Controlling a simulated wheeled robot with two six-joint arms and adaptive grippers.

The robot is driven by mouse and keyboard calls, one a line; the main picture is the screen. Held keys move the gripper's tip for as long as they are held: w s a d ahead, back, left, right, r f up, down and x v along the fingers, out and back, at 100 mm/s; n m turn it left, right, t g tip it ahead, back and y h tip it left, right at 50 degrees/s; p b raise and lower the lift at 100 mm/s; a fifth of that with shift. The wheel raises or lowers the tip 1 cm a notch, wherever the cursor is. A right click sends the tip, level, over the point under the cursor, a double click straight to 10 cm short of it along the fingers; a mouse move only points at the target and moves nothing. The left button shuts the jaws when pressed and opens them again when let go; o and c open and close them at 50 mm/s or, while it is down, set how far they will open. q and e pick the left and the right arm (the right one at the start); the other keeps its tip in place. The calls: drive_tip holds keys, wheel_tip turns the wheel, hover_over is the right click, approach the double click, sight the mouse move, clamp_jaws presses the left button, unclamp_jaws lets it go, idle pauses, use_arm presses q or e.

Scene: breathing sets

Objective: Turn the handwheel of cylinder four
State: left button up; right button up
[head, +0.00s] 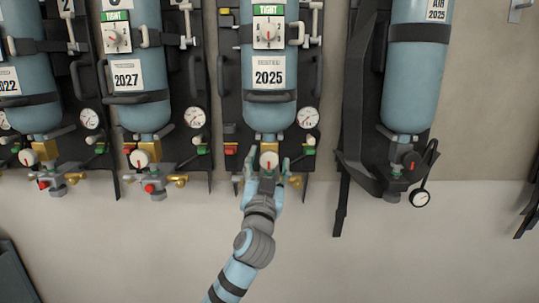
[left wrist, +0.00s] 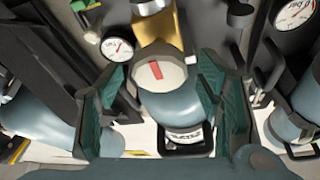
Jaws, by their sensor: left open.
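The cylinder labelled 2025 (head: 269,115) hangs on the wall in the middle of the head view; its number is not readable. Its pale round handwheel (head: 269,159) sits on the valve below the cylinder. My left gripper (head: 267,165) is open, coming up from below, with one finger on each side of this handwheel. In the left wrist view the handwheel (left wrist: 163,74) shows a red mark and lies between the green-padded fingers of the gripper (left wrist: 155,85). Gaps appear on both sides, though contact is hard to judge. My right gripper is not in view.
A gauge (head: 308,117) and a green-ended fitting (head: 309,142) sit right of the valve. The cylinder labelled 2027 (head: 140,105) hangs to the left, and another cylinder (head: 412,85) with a hanging gauge (head: 420,197) to the right. The wall below is bare.

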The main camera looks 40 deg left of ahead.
use_arm(q)
drive_tip(key=shift+x, duration=0.9)
drive_tip(key=c, duration=1.2)
drive_tip(key=shift+f+n+b, duration=0.15)
drive_tip(key=shift+n+b, duration=0.25)
drive_tip(key=shift+b, duration=0.25)
drive_tip(key=n+g+y+b, duration=0.1)
drive_tip(key=n+b, duration=0.3)
drive_tip(key=n+g+y+b, duration=0.2)
drive_tip(key=n+b, duration=0.1)
drive_tip(key=b, duration=0.1)
drive_tip(key=n+g+y+b, duration=0.1)
drive_tip(key=n+b, duration=0.3)
drive_tip(key=shift+s+f+n+y, duration=0.1)
drive_tip(key=shift+n+y, duration=0.2)
drive_tip(key=shift+y, duration=0.1)
drive_tip(key=shift+a+n+g+b, duration=0.1)
drive_tip(key=shift+n+g+b, duration=0.55)
drive_tip(key=shift+n, duration=0.35)
drive_tip(key=shift+n+g+y+b, duration=0.3)
drive_tip(key=shift+n+g+b, duration=0.25)
drive_tip(key=shift+n, duration=0.85)
